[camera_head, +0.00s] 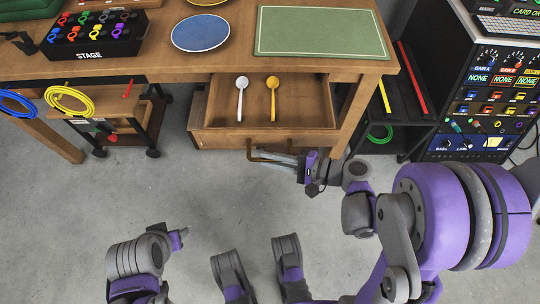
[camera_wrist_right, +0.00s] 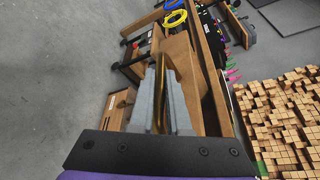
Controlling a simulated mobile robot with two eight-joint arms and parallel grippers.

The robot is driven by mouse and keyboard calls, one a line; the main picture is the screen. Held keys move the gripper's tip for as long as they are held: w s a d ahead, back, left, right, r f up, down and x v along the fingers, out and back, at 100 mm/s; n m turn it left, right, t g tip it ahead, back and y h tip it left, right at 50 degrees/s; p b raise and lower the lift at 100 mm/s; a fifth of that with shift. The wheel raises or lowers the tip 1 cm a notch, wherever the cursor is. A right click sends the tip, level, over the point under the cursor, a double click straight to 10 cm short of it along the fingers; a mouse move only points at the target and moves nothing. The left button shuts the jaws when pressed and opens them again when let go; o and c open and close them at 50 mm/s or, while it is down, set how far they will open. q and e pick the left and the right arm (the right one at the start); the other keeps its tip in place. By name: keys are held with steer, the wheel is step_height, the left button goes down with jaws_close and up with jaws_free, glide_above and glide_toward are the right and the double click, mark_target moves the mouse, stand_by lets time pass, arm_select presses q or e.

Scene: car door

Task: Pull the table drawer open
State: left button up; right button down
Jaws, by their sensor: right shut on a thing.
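The wooden table drawer (camera_head: 300,102) is open under the table top in the head view. A white spoon (camera_head: 240,98) and a yellow spoon (camera_head: 272,98) lie in it. A brass handle (camera_head: 250,150) is on the drawer front. My right gripper (camera_head: 262,157) is shut on this handle in front of the drawer. In the right wrist view the handle (camera_wrist_right: 160,95) runs between the two grey fingers (camera_wrist_right: 160,105). My left gripper (camera_head: 180,238) is low at the left, away from the table; its finger state is unclear.
On the table (camera_head: 140,65) are a blue plate (camera_head: 201,33), a green mat (camera_head: 320,33) and a black STAGE box (camera_head: 95,35). Coiled cables hang at the left. An equipment rack (camera_head: 490,90) stands at the right. The floor before the drawer is clear.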

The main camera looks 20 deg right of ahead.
steer(key=c, duration=0.9)
jaws_free()
steer(key=shift+d, duration=0.1)
steer(key=p+v, duration=0.1)
steer(key=v, duration=0.9)
steer(key=shift+s+d+r+p, duration=0.15)
steer(key=shift+s+d+p, duration=0.1)
steer(key=shift+p, duration=0.1)
